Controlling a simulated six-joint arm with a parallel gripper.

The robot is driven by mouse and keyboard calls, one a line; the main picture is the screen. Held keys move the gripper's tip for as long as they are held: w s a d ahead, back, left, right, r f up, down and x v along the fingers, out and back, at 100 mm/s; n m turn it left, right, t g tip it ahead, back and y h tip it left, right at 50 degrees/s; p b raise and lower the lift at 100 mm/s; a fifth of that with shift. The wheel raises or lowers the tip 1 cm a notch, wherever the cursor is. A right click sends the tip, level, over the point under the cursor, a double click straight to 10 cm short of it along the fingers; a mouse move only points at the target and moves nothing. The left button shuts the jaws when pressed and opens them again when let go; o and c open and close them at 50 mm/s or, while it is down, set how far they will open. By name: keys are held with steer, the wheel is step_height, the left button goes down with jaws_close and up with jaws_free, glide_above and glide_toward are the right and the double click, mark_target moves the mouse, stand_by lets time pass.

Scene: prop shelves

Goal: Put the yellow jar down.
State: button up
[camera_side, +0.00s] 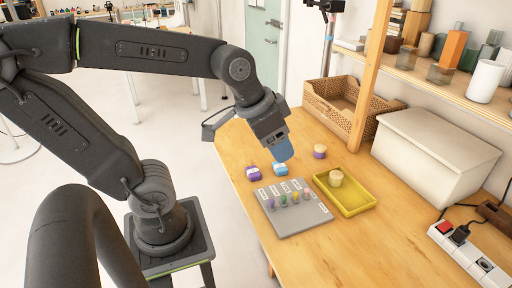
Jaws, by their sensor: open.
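A pale yellow jar (335,178) stands upright inside the yellow tray (363,205), near its back left. My gripper (283,152) is open and points down over the table, to the left of the jar and above it, apart from it. A blue part shows at the gripper's end; its separate fingers are hard to make out from this side. I see nothing yellow between the jaws.
A grey board (290,226) with several small coloured pieces lies left of the tray. Purple (253,173) and light blue (280,169) items sit behind it. A purple, cream-topped jar (320,152) stands behind the tray. A white lidded box (430,145) is at right.

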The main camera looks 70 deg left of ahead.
steer(key=shift+n, duration=0.4)
steer(key=s, duration=0.4)
steer(key=shift+s+d+f, duration=0.15)
steer(key=shift+f, duration=0.1)
